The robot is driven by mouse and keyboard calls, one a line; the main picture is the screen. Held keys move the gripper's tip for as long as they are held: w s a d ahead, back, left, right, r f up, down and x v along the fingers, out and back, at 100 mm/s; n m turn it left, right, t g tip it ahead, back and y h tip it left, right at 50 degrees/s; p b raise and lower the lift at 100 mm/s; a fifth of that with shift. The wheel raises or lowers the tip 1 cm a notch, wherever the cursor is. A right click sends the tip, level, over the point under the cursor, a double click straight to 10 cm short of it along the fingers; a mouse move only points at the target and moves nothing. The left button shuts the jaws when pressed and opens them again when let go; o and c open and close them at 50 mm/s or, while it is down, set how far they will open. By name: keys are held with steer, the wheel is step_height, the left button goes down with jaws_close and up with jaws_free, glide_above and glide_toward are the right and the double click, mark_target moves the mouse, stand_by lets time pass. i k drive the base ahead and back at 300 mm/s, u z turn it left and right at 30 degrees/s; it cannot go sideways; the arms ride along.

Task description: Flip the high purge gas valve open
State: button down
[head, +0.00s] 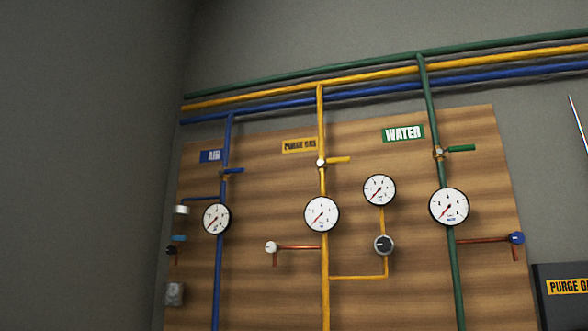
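The high purge gas valve (322,162) sits on the vertical yellow pipe below the yellow PURGE GAS label (299,146). Its yellow lever (339,160) points sideways to the right, across the pipe. A round white gauge (322,214) is on the same pipe below the valve. My gripper does not show in the head view.
A wooden board (280,245) carries the pipes. The blue air valve lever (233,171) is left and the green water valve lever (461,148) right, both sideways. A black regulator knob (384,245) sits lower right of the purge gas gauge. A dark box (555,305) stands lower right.

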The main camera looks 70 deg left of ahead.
mark_target(343, 159)
steer(key=k, duration=0.4)
steer(key=u, duration=1.5)
